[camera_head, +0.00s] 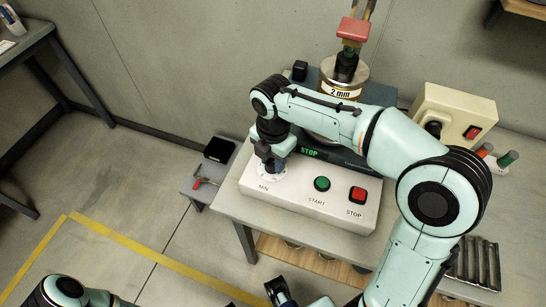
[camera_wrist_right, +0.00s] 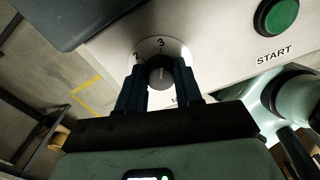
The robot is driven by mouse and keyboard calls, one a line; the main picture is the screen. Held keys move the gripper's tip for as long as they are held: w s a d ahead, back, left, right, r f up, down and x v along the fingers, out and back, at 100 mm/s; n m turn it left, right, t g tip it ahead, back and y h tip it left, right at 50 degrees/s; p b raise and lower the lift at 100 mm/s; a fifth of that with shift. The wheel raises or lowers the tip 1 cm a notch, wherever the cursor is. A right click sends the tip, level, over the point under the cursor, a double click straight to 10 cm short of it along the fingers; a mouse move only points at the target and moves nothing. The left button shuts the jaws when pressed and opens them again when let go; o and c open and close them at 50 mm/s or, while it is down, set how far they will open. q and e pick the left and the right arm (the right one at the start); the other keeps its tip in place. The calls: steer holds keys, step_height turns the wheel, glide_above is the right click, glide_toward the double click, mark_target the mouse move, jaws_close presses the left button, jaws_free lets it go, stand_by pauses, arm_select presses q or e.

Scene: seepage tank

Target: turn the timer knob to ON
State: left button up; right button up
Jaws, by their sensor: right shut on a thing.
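The timer knob (camera_wrist_right: 160,74) is a dark round knob on a white dial with printed numbers, of which 2 and 3 show in the right wrist view. It sits on the left end of the white control panel (camera_head: 300,195), above the label MIN. My right gripper (camera_wrist_right: 159,85) is shut on the knob, one finger on each side. In the head view my right gripper (camera_head: 268,160) hides most of the knob, and only part of the dial (camera_head: 264,174) shows. No ON mark is readable. A dark part of my left arm shows at the bottom edge; its finger opening is unclear.
The green START button (camera_head: 322,184) and red STOP button (camera_head: 357,194) are right of the knob. A dark display (camera_head: 311,151) reads STOP. A beige box (camera_head: 452,112) with a red switch stands at the back right. A small low table (camera_head: 195,180) stands to the left.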

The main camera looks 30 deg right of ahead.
steer(key=shift+r+m, duration=0.1)
steer(key=shift+m, duration=0.5)
steer(key=m+p, duration=0.2)
steer(key=m, duration=0.2)
steer(key=shift+s, duration=0.1)
steer(key=m+p, duration=0.1)
steer(key=m, duration=0.4)
steer(key=shift+m, duration=0.4)
steer(key=m, duration=0.6)
steer(key=shift+s+a+p, duration=0.1)
steer(key=shift+p, duration=0.25)
steer(key=m, duration=0.6)
steer(key=shift+m, duration=0.3)
steer(key=o, duration=1)
steer(key=shift+o, duration=0.2)
